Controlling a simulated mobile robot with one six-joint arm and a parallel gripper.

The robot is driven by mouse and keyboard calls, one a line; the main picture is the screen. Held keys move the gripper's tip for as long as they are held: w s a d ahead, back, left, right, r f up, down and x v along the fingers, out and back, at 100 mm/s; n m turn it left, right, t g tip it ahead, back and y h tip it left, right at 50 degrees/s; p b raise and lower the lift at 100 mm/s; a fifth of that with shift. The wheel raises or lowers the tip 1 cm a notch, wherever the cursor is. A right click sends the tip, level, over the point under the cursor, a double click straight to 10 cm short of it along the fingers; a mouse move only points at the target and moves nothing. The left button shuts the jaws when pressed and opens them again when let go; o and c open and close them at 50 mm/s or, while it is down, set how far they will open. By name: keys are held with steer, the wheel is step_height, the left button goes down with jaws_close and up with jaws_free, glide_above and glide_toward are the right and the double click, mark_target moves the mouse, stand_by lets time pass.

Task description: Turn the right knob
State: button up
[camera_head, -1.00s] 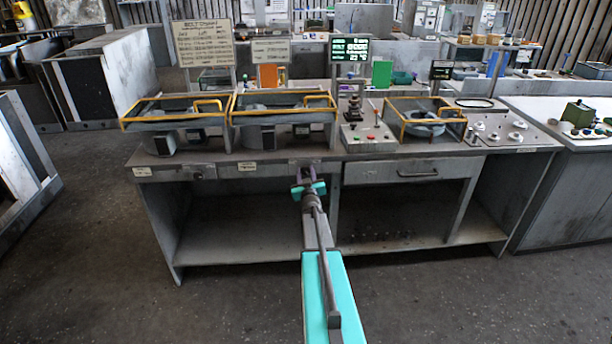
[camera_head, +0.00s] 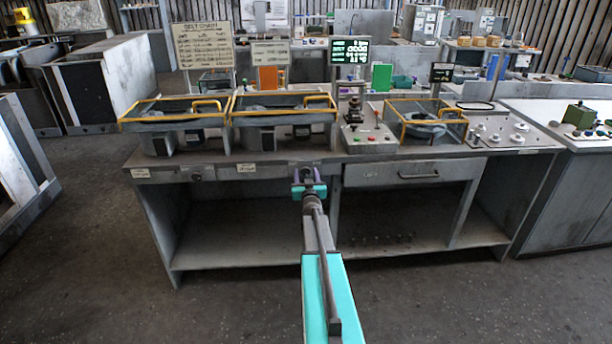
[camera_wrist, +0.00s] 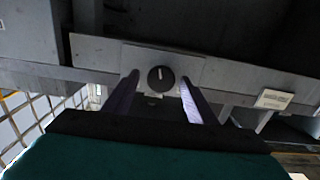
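The right knob (camera_wrist: 160,79) is a dark round dial with a pale mark pointing roughly up, on a grey plate on the bench front. In the wrist view it lies between the two purple fingers of my gripper (camera_wrist: 159,84), which stand apart with a gap on each side. I cannot tell how far the fingertips are from it in depth. In the head view my gripper (camera_head: 308,178) is at the bench's front edge, mid-bench, and largely hides the knob. The left knob (camera_head: 197,177) shows further left on the same front panel.
The grey bench (camera_head: 260,160) carries yellow-framed trays (camera_head: 175,108) and a control box (camera_head: 366,138). A drawer with a handle (camera_head: 418,176) is right of my gripper. The shelf space below is open, and the floor in front is clear.

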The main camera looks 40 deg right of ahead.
steer(key=shift+a, duration=0.15)
steer(key=b+v, duration=0.3)
steer(key=v, duration=1)
steer(key=shift+s+a, duration=0.15)
steer(key=shift+s, duration=0.1)
stand_by(0.6)
stand_by(0.5)
